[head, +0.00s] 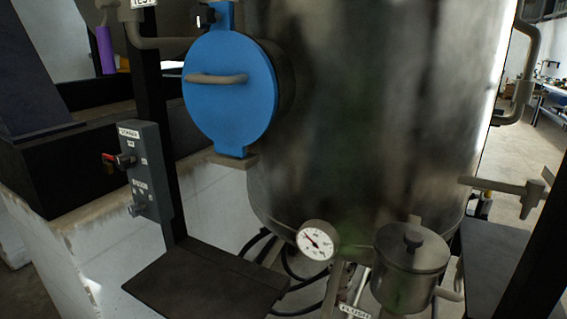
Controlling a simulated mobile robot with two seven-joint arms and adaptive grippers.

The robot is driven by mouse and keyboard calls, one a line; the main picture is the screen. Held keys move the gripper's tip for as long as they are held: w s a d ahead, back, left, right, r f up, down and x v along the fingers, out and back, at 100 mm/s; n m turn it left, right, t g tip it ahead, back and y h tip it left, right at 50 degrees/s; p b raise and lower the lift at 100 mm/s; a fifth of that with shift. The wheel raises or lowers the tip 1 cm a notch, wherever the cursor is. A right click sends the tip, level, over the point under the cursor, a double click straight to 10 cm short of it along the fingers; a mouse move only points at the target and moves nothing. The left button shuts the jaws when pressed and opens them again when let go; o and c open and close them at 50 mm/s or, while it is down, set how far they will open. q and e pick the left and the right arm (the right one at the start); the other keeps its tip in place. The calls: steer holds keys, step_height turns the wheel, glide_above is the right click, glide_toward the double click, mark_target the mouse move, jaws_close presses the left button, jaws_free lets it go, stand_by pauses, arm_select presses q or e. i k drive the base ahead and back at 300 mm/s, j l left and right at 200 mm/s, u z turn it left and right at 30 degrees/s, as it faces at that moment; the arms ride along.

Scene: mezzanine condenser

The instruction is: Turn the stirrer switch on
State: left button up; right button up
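A grey switch box (150,180) is fixed to a dark post at the left in the head view. A small white label (129,132) near its top seems to read "STIRRER", but the letters are tiny. Below it a switch with a red lever (112,160) sticks out to the left. A second, grey metal knob (136,210) sits lower on the same face. The small position marks beside them are too small to read. Neither of my grippers is in view.
A large metal vessel (370,110) with a blue round hatch (230,95) fills the middle. A pressure gauge (317,240) and a lidded pot (411,265) are low in front. A dark flat plate (205,282) lies below the box. A low white wall (60,235) runs behind it.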

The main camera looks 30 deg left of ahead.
mark_target(123, 162)
steer(key=u, duration=1.65)
